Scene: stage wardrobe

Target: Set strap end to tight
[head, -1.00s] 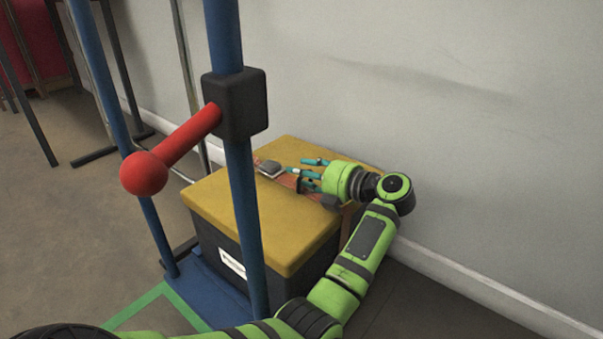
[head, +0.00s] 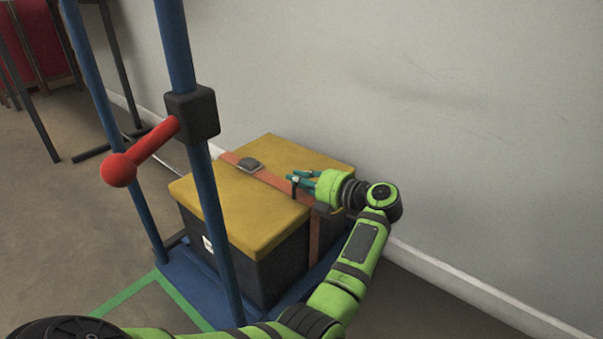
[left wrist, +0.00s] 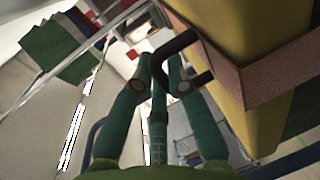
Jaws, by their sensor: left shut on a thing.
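A yellow-lidded dark box (head: 215,205) stands on the blue base of a cart. An orange strap (head: 272,180) runs across its lid and down its near right side, with a grey buckle (head: 249,164) on top. My left gripper (head: 296,183), with teal fingers, is over the right part of the lid beside the strap. It is shut on a black loop-shaped piece, which I take as the strap end (head: 295,188). The left wrist view shows this bent black piece (left wrist: 180,42) between the fingers, with the strap (left wrist: 270,75) at right. My right gripper is out of view.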

